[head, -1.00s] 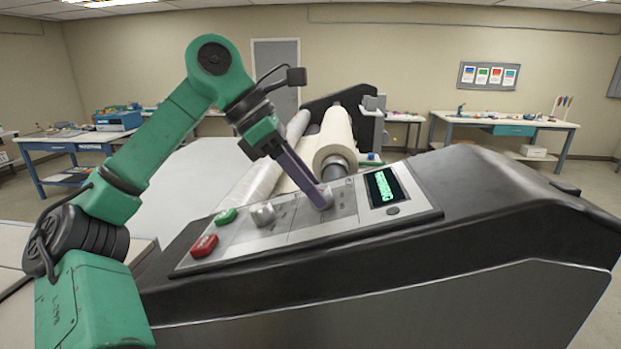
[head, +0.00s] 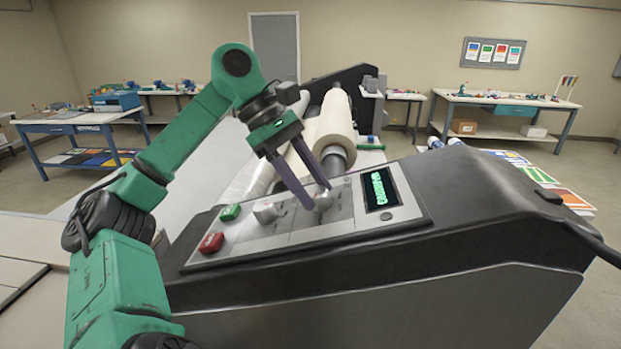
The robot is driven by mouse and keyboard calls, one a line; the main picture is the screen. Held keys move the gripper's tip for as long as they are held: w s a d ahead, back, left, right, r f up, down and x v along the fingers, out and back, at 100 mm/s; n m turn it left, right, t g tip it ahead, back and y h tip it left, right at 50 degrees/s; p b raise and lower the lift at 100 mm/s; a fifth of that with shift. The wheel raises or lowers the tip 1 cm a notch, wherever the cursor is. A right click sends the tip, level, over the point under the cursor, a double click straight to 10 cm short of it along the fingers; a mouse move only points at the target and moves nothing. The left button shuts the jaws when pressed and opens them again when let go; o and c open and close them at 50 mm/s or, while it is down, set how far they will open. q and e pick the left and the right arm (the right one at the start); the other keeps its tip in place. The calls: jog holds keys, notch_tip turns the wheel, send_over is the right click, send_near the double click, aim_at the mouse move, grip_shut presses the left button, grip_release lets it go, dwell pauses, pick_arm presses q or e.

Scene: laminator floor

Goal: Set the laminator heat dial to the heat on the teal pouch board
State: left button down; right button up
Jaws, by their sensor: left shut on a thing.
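The laminator's sloped control panel (head: 290,238) carries two grey knobs, a green button, a red button and a small display (head: 380,190) with green text too small to read. My left gripper (head: 318,197) reaches down from above, its two purple-grey fingers on either side of the right-hand knob (head: 322,202), shut on it. The fingers hide part of this knob, and its pointer cannot be made out. The other knob (head: 266,213) stands free to the left. No board is clearly teal. My right gripper is not in view.
A green button (head: 230,212) and a red button (head: 211,242) sit at the panel's left end. White film rolls (head: 335,120) lie behind the panel. Coloured boards (head: 540,175) lie beyond the machine at right. A wall board (head: 493,53) holds several coloured sheets.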

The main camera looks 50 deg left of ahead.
aim_at(317, 191)
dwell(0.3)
pick_arm(q)
jog(key=shift+c, duration=1.9)
grip_release()
jog(key=shift+a+r, duration=0.1)
jog(key=shift+r, duration=0.15)
jog(key=p+v, duration=0.2)
jog(key=v, duration=0.1)
jog(key=shift+r, duration=0.1)
jog(key=v, duration=1.1)
